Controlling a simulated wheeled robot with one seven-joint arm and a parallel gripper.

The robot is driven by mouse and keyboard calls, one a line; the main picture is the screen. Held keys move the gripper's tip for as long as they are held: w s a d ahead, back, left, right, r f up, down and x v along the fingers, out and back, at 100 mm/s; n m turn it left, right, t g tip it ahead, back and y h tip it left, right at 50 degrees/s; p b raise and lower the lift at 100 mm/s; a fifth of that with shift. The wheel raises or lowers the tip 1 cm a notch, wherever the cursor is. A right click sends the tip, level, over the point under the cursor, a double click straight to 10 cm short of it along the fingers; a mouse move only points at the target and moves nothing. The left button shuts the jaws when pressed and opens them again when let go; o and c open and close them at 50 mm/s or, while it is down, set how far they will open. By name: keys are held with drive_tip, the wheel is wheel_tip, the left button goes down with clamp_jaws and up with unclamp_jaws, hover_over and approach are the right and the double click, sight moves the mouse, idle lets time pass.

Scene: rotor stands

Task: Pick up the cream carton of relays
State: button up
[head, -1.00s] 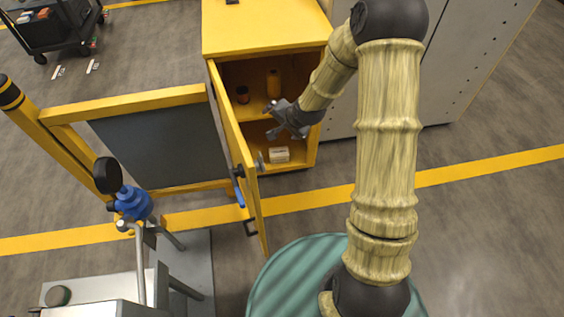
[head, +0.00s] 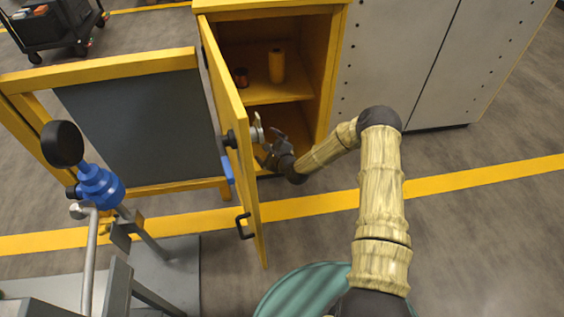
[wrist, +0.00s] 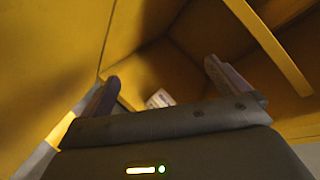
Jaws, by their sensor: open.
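The cream carton of relays (wrist: 159,98) shows small in the wrist view, low inside the yellow cabinet (head: 300,115) and between my fingers, partly covered by my gripper's body. In the head view I cannot make it out; my gripper and the open door are in front of that area. My gripper (head: 268,148) is open and empty at the cabinet's lower opening, just right of the door. In the wrist view its two fingers (wrist: 161,72) are spread apart and point into the cabinet.
The cabinet's yellow door (head: 232,140) stands open close to my gripper's left. A shelf above holds a yellow bottle (head: 276,66) and a small dark jar (head: 241,77). Grey lockers (head: 430,60) stand on the right. A blue-topped stand (head: 100,188) is at the left.

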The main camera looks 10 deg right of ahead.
drive_tip(key=d+f+m+t+h+b, duration=0.2)
drive_tip(key=f+m+b, duration=0.4)
drive_tip(key=f, duration=0.4)
drive_tip(key=d+f+m+t+h+b, duration=0.2)
drive_tip(key=d+f+m+h+b, duration=0.2)
drive_tip(key=f+m+b, duration=0.3)
wheel_tip(320, 180, down, 5)
drive_tip(key=shift+w+d+r+m+t, duration=0.2)
drive_tip(key=shift+w+d+m+t, duration=0.2)
drive_tip(key=shift+d+m, duration=0.2)
drive_tip(key=shift+a, duration=0.1)
